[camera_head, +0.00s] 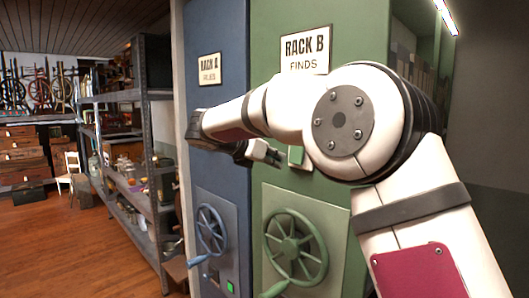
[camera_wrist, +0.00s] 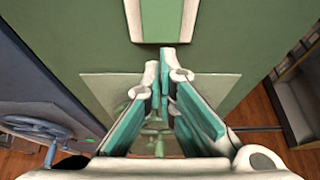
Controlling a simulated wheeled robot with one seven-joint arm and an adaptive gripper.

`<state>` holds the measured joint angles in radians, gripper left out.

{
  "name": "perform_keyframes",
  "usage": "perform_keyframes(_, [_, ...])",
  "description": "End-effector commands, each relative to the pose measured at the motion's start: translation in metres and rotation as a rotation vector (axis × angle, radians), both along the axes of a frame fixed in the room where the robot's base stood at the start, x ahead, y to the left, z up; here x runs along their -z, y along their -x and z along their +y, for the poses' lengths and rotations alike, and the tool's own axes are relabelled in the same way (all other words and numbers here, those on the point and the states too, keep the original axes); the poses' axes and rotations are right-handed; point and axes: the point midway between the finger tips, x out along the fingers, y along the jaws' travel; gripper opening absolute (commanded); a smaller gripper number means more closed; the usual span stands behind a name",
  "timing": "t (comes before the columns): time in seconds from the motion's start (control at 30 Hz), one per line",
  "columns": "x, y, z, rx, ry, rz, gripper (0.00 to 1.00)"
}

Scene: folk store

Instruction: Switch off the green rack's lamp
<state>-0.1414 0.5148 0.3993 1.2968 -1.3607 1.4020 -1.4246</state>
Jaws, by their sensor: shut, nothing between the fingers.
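The green rack (camera_head: 345,30) has a "RACK B FINDS" sign (camera_head: 306,50). A small plate with a pale frame and green middle (camera_head: 297,157) is on its front, partly hidden behind my arm. In the wrist view this plate (camera_wrist: 162,18) is at the top, just beyond my fingertips. My gripper (camera_head: 268,154) is shut and empty in front of the green rack. In the wrist view, my gripper's fingertips (camera_wrist: 165,72) appear just below the plate; I cannot tell whether they touch it. A bright light strip (camera_head: 446,17) glows at upper right, by the rack's side.
The green handwheel (camera_head: 295,246) sticks out below my gripper. The blue rack (camera_head: 226,130), with its own handwheel (camera_head: 211,230) and a lit green button (camera_head: 230,287), stands left. Metal shelving (camera_head: 150,120) is farther left, beside open wooden floor (camera_head: 75,250).

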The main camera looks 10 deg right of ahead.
Motion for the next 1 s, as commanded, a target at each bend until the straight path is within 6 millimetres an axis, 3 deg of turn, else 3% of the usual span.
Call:
perform_keyframes(0.3, [0.007, -0.023, -0.033, 0.001, -0.001, -0.001, 0.00])
perform_keyframes(0.8, [0.009, -0.027, -0.037, 0.000, 0.004, -0.005, 0.00])
perform_keyframes(1.0, [0.017, -0.035, -0.043, -0.002, 0.086, -0.058, 0.00])
